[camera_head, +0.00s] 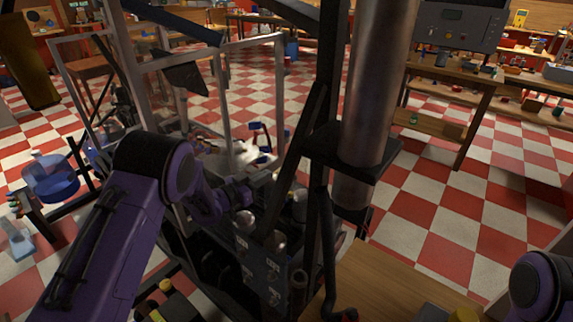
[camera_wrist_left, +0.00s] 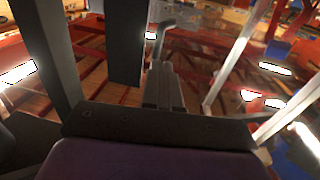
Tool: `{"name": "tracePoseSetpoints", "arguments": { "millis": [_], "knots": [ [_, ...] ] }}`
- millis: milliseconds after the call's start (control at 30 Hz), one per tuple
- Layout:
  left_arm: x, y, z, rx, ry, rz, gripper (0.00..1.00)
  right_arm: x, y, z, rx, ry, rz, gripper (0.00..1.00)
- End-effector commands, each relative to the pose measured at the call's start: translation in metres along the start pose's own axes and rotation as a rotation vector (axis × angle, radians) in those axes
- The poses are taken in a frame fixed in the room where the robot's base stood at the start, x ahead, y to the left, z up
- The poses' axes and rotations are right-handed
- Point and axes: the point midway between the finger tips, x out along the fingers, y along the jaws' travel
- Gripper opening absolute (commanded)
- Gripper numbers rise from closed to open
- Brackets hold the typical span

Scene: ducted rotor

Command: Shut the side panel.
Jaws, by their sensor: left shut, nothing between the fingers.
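A grey metal frame (camera_head: 283,95) with see-through middle stands upright in the head view, left of centre, on the dark machine. It looks like the side panel, but I cannot tell for sure, nor where its hinge is. My left arm comes in from the left, and my left gripper (camera_head: 262,180) is shut and empty near the frame's lower part, among dark machine parts. In the left wrist view the shut fingers (camera_wrist_left: 163,88) point forward between dark bars and a pale metal post (camera_wrist_left: 236,60). I cannot tell whether they touch anything. My right gripper is out of view.
A thick metal cylinder (camera_head: 380,80) and dark struts stand right of my left gripper. A wooden top (camera_head: 400,285) lies at the bottom. A blue stool (camera_head: 52,178) is at the left. A workbench (camera_head: 470,85) stands at the back right, with open checkered floor before it.

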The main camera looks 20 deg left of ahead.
Motion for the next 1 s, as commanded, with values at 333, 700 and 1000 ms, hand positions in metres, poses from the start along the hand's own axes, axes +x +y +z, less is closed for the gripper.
{"name": "tracePoseSetpoints", "arguments": {
  "millis": [333,700,1000],
  "knots": [
    [0.073,0.001,0.0,-0.001,-0.002,0.0,0.0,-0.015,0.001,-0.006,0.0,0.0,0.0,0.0],
    [0.097,0.0,0.001,-0.002,-0.002,-0.002,0.0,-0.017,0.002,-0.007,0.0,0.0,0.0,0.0],
    [0.096,-0.002,0.001,-0.002,-0.001,-0.011,0.0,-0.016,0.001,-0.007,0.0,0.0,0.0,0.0]
  ]
}}
